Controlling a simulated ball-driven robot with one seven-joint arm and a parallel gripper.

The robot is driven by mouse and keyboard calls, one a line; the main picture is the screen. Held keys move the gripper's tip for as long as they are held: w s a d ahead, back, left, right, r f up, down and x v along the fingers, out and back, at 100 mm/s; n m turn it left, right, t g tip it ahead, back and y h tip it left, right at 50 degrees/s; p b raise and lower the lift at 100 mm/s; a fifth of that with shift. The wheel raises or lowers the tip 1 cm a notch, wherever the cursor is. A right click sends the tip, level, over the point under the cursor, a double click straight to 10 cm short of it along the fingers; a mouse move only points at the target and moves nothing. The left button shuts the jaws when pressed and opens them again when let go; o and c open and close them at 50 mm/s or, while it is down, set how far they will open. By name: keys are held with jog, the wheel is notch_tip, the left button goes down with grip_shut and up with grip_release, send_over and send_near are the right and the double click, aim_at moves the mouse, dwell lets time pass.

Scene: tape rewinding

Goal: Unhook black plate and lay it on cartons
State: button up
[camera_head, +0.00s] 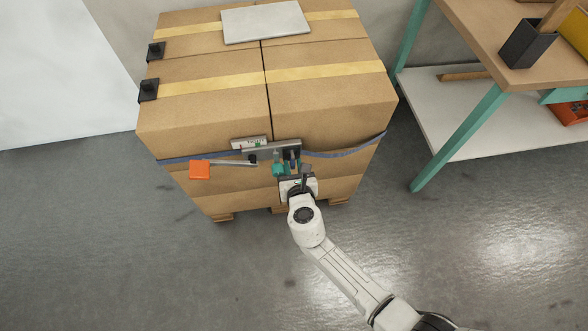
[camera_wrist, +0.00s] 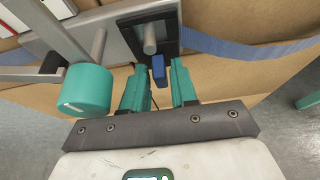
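A black plate (camera_wrist: 172,42) hangs at a grey metal bracket (camera_wrist: 98,28) on the front of the strapped cartons (camera_head: 330,105). A grey peg (camera_wrist: 150,38) sticks out in front of the plate. A small blue piece (camera_wrist: 158,70) shows below the peg; I cannot tell if it belongs to the plate. My gripper (camera_wrist: 158,85) is open, its teal fingers just below the bracket, with the blue piece seen between the fingertips. Contact is not visible. In the head view, my gripper (camera_head: 292,168) partly hides the bracket.
A teal knob (camera_wrist: 86,90) sits close left of my fingers. A lever with an orange end (camera_head: 200,169) juts left. Two black pieces (camera_head: 148,90) and a pale board (camera_head: 265,21) rest on the cartons; much of the top is bare. A workbench (camera_head: 490,40) stands right.

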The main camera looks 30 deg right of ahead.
grip_shut()
jog(key=shift+r+p, duration=0.35)
jog(key=shift+r, duration=0.1)
jog(key=shift+s, duration=0.1)
dwell(0.5)
jog(key=s+a, duration=0.2)
jog(key=s, duration=0.4)
jog(key=shift+s+p, duration=0.2)
jog(key=shift+p, duration=0.25)
dwell(0.5)
jog(key=shift+a, duration=0.1)
